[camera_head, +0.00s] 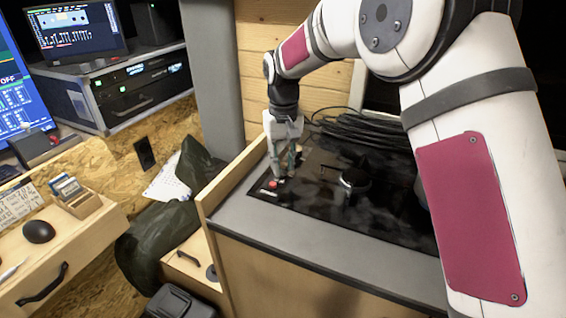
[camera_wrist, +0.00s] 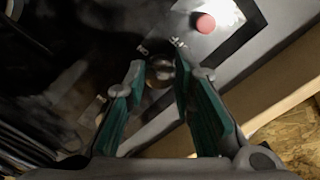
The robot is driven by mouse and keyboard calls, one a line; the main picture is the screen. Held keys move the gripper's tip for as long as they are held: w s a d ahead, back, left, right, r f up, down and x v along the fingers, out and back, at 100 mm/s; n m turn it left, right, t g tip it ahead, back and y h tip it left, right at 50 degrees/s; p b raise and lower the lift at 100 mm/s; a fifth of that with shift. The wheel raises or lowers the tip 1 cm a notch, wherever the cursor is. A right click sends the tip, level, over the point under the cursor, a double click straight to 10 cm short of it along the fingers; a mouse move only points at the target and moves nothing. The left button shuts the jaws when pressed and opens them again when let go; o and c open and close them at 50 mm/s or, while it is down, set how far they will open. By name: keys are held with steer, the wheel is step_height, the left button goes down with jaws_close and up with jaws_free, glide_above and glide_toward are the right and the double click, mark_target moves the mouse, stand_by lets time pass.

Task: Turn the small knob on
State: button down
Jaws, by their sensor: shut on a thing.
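The small knob (camera_wrist: 160,70) is a round, dark metallic knob on a black panel, between my fingertips in the wrist view. My gripper (camera_wrist: 160,85) has green-padded fingers on both sides of it and is shut on it. In the head view my gripper (camera_head: 282,172) points down at the near left part of the black panel (camera_head: 310,195). There the knob is hidden by the fingers. White label marks lie beside the knob in the wrist view; I cannot tell which way the knob points.
A red button (camera_wrist: 205,23) on a white plate sits just beyond the knob; it also shows in the head view (camera_head: 272,184). A larger black knob (camera_head: 354,181) stands to the right on the panel. Coiled black cables (camera_head: 365,130) lie behind. A wooden edge (camera_head: 232,180) bounds the panel's left.

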mark_target(283, 165)
steer(key=shift+n, duration=0.9)
steer(key=c, duration=1.4)
jaws_free()
steer(key=shift+o, duration=0.2)
step_height(283, 165, up, 12)
